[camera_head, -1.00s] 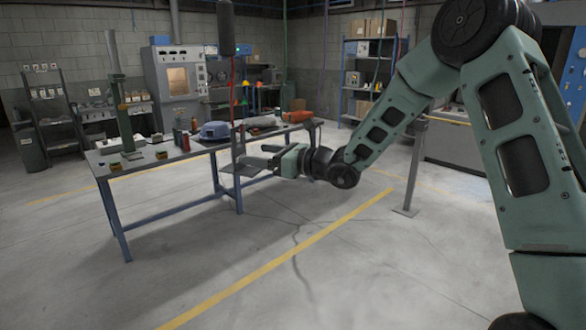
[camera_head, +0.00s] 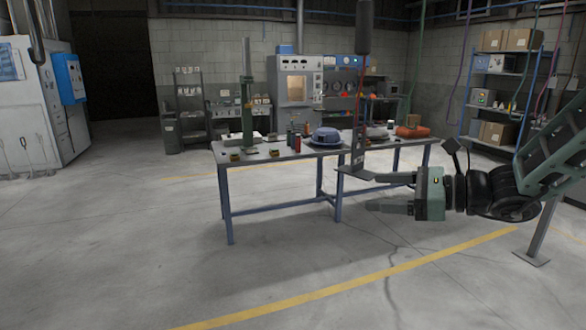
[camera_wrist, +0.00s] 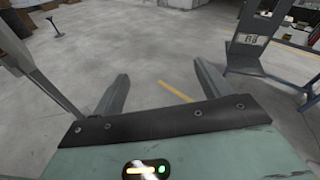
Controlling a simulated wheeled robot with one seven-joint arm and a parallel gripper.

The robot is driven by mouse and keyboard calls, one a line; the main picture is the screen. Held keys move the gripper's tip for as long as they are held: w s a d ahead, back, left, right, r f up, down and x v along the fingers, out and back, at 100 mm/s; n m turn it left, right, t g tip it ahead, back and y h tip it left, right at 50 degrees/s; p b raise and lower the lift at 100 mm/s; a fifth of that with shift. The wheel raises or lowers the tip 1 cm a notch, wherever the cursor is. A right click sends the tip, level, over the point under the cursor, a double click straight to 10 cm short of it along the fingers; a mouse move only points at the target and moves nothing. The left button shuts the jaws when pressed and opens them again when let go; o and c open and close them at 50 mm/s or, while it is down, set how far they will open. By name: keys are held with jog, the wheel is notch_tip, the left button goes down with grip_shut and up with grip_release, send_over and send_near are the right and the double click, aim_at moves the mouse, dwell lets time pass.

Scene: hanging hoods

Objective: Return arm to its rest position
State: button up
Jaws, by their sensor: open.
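My gripper (camera_head: 371,192) is at the right in the head view, pointing left, with its two grey fingers wide apart. It is open, and nothing shows between the fingers. In the wrist view, my gripper (camera_wrist: 160,70) has bare floor between and beyond its fingers. My arm comes in from the right edge of the head view, and its upper part is out of frame. A grey hanging bracket (camera_head: 357,150) appears just left of and above the fingertips. It also shows in the wrist view (camera_wrist: 248,46), to the right of the fingers and apart from them.
A workbench (camera_head: 228,208) with blue legs stands behind the fingers, holding a blue domed object (camera_head: 327,136) and small items. A dark cylinder (camera_head: 364,28) hangs above. A post (camera_head: 541,232) stands at the right. Open floor lies in front and at left.

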jog(key=s+a+f+n+g+h, duration=0.1)
jog(key=s+a+f+n+g, duration=0.3)
jog(key=s+a+n+g, duration=0.45)
jog(key=s+d+f+n+h, duration=0.1)
jog(key=s+f+n+h, duration=0.1)
jog(key=s+n+h, duration=0.2)
jog(key=s+d+f+n+h, duration=0.1)
jog(key=s+f+n+h, duration=0.2)
jog(key=s+n, duration=0.7)
jog(key=s+d+f+n+h+b, duration=0.1)
jog(key=s+f+n+h, duration=0.1)
jog(key=s+n+h, duration=0.3)
jog(key=shift+s+f+n+t, duration=0.15)
jog(key=shift+s+n+t, duration=0.2)
jog(key=shift+s+n, duration=0.75)
